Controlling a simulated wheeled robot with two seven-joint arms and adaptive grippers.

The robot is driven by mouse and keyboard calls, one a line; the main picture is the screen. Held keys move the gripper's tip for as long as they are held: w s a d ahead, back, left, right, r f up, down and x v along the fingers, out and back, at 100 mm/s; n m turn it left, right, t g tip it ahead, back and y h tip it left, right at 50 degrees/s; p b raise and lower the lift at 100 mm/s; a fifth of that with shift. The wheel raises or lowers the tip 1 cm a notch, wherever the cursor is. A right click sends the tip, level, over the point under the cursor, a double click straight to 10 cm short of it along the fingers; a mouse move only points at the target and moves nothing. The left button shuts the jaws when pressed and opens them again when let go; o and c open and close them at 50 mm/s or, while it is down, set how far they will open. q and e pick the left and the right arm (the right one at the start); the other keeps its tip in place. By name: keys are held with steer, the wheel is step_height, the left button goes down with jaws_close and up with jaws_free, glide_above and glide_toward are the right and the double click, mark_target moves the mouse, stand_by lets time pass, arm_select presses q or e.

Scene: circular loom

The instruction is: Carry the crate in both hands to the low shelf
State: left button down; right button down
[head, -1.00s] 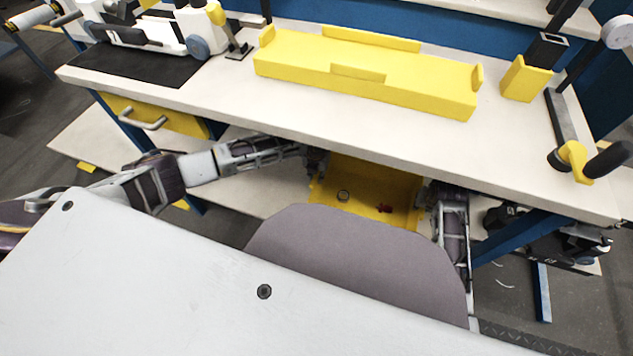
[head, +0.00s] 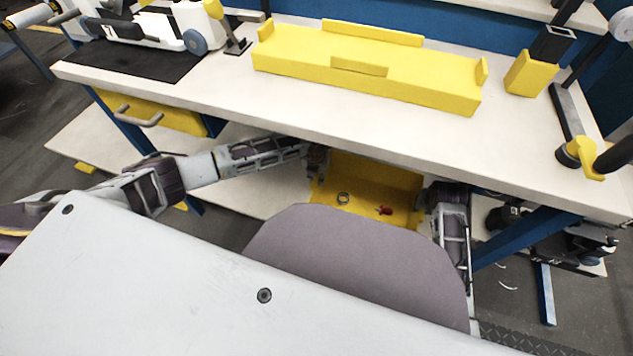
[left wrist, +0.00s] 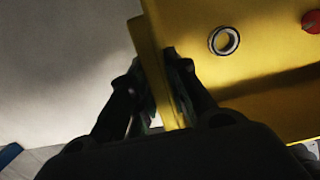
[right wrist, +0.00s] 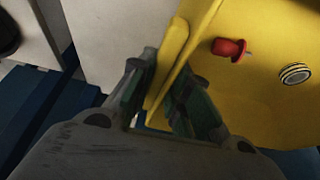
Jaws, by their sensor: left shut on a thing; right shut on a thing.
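The yellow crate (head: 362,180) is under the table top, between my two arms, over the low shelf (head: 255,190). A ring (head: 343,198) and a small red part (head: 385,211) lie inside it. My left gripper (head: 318,165) is at the crate's left end. In the left wrist view its fingers (left wrist: 168,95) are shut on the crate's wall (left wrist: 160,70). My right gripper (head: 428,195) is at the right end. In the right wrist view its fingers (right wrist: 158,95) are shut on the other wall (right wrist: 172,60). Whether the crate's underside touches the shelf is hidden.
The table top (head: 220,95) overhangs the crate closely. A yellow tray (head: 370,72) and a yellow cup-like holder (head: 530,75) stand on it. A blue leg brace (head: 520,238) is right of my right arm. A yellow drawer (head: 155,115) hangs at left.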

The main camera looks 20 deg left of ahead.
arm_select(q)
steer(key=shift+w+a+f, duration=0.1)
steer(key=shift+a+f, duration=0.05)
steer(key=shift+f, duration=0.05)
arm_select(e)
steer(key=shift+d+f, duration=0.1)
steer(key=shift+f, duration=0.15)
arm_select(q)
steer(key=c, duration=1.8)
jaws_free()
steer(key=shift+f, duration=0.1)
arm_select(e)
steer(key=c, duration=1.8)
jaws_free()
steer(key=shift+f, duration=0.1)
arm_select(q)
steer(key=o, duration=0.5)
steer(key=shift+c, duration=0.2)
arm_select(e)
steer(key=o, duration=0.5)
steer(key=shift+c, duration=0.2)
arm_select(q)
step_height(320, 180, up, 12)
steer(key=s, duration=0.1)
steer(key=shift+s, duration=0.3)
arm_select(e)
steer(key=shift+r, duration=0.2)
steer(key=v, duration=1.1)
steer(key=shift+s+r, duration=0.25)
steer(key=shift+r, duration=0.1)
